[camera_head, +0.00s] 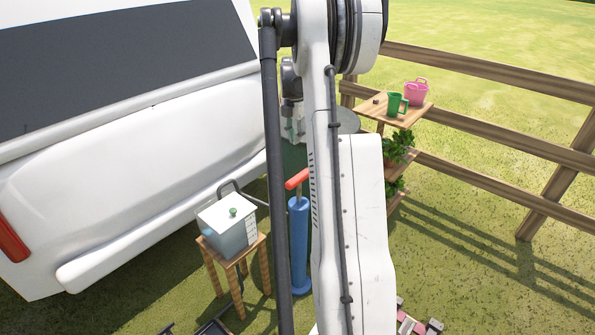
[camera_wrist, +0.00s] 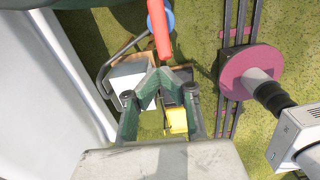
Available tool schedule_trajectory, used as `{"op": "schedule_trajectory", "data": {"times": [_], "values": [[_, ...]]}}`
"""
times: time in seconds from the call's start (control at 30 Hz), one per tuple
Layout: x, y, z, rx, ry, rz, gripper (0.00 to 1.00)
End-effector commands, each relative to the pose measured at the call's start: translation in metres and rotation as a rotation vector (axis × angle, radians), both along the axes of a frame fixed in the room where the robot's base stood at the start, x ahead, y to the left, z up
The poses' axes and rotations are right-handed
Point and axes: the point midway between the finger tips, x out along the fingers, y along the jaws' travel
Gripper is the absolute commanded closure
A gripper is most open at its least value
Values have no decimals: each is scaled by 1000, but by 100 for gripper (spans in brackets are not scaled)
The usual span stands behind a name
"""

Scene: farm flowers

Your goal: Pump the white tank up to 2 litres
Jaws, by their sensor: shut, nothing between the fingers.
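The white tank (camera_head: 226,228) stands on a small wooden stool, with a green knob on its lid and marks on its side. It also shows in the wrist view (camera_wrist: 128,76), left of the fingers. The blue pump (camera_head: 299,245) stands upright right of the tank, with a red handle (camera_head: 297,179) on top. In the wrist view the red handle (camera_wrist: 159,32) lies above the fingertips, apart from them in the picture. My gripper (camera_wrist: 165,76) is shut and empty. In the head view my gripper (camera_head: 292,130) is above the pump handle, partly hidden by my arm.
A white vehicle (camera_head: 130,130) fills the left side, close behind the tank. A wooden shelf stand (camera_head: 412,116) with a green mug (camera_head: 394,105), a pink basket (camera_head: 416,93) and plants is at right, by a wooden fence (camera_head: 480,85). A yellow object (camera_wrist: 176,121) lies below the fingers.

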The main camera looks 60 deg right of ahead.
Motion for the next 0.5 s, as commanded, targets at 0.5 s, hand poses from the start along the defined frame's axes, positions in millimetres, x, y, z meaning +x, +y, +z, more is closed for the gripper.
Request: {"op": "schedule_trajectory", "data": {"times": [0.5], "values": [[-7, -15, -10, 10, 9, 34, 100]]}}
